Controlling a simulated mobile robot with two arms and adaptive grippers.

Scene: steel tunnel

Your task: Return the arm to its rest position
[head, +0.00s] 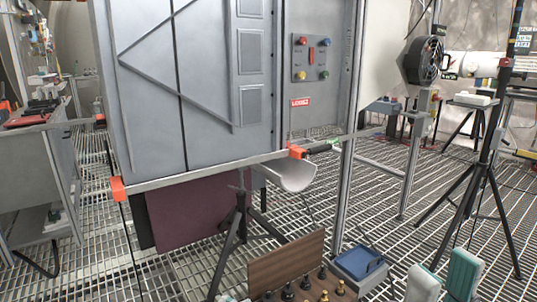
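My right gripper (441,276) shows at the bottom right edge. Its two fingers, one pale grey and one teal, stand apart with a gap between them. I see nothing held in the gap. The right wrist and the rest of that arm are below the picture. I cannot make out my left gripper or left arm in this view.
A brown panel with several dark chess-like pieces (289,291) and a blue tray (358,262) are left of the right gripper. A black tripod (486,165) stands behind it. A grey cabinet (150,95) with a bar across its front fills the left centre. Grated floor (400,235) shows between.

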